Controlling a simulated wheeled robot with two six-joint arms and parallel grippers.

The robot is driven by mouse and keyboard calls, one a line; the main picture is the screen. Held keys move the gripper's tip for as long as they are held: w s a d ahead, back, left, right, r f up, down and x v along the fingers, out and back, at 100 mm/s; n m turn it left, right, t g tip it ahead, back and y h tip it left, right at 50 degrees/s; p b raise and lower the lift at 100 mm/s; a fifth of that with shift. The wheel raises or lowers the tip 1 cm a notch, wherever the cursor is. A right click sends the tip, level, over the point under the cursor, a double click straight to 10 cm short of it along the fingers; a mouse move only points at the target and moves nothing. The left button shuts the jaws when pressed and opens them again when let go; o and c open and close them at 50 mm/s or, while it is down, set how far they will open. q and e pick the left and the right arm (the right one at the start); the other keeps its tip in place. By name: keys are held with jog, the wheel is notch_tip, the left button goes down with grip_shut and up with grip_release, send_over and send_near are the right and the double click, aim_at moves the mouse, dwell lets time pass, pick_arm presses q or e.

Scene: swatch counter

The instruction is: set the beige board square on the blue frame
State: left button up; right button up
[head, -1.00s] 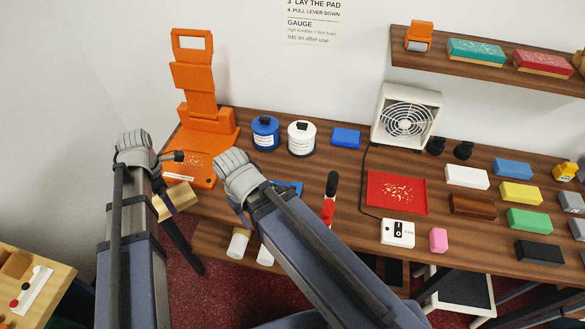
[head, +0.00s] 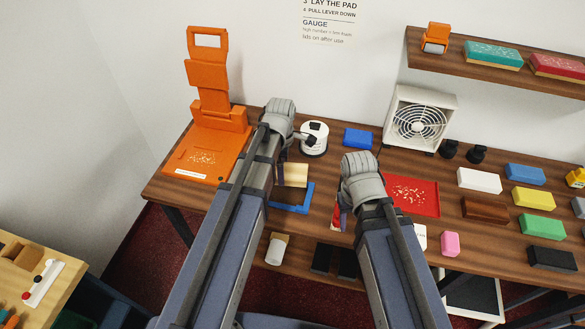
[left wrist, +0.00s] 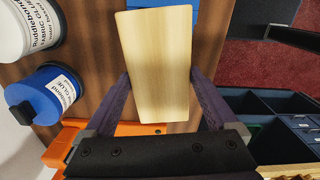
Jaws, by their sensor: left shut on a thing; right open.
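The beige board (head: 293,174) is held between the fingers of my left gripper (head: 283,160), shut on its two sides. In the left wrist view the board (left wrist: 157,60) sits between both fingers (left wrist: 158,88). In the head view it shows just behind and partly over the blue frame (head: 302,203); contact cannot be told. My left arm hides part of the frame, and in the left wrist view a bit of blue (left wrist: 207,18) shows beyond the board. My right gripper (head: 352,205) is open, to the right of the frame; its fingertips are mostly hidden.
An orange press (head: 207,140) stands left. A red tray (head: 425,195) lies right of my right gripper, which partly hides a red-handled tool (head: 336,216). Coloured blocks fill the right.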

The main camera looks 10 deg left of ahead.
pick_arm(q)
jog(key=shift+f+m, duration=0.1)
jog(key=shift+m, duration=0.7)
jog(key=shift+a+f, duration=0.1)
jog(key=b, duration=0.8)
send_over(283, 193)
notch_tip(283, 193, down, 8)
jog(key=shift+r, duration=0.2)
jog(key=shift+f+b, duration=0.55)
jog(key=shift+f, duration=0.05)
dwell(0.9)
jog(key=o, duration=1.2)
jog(key=shift+r, duration=0.1)
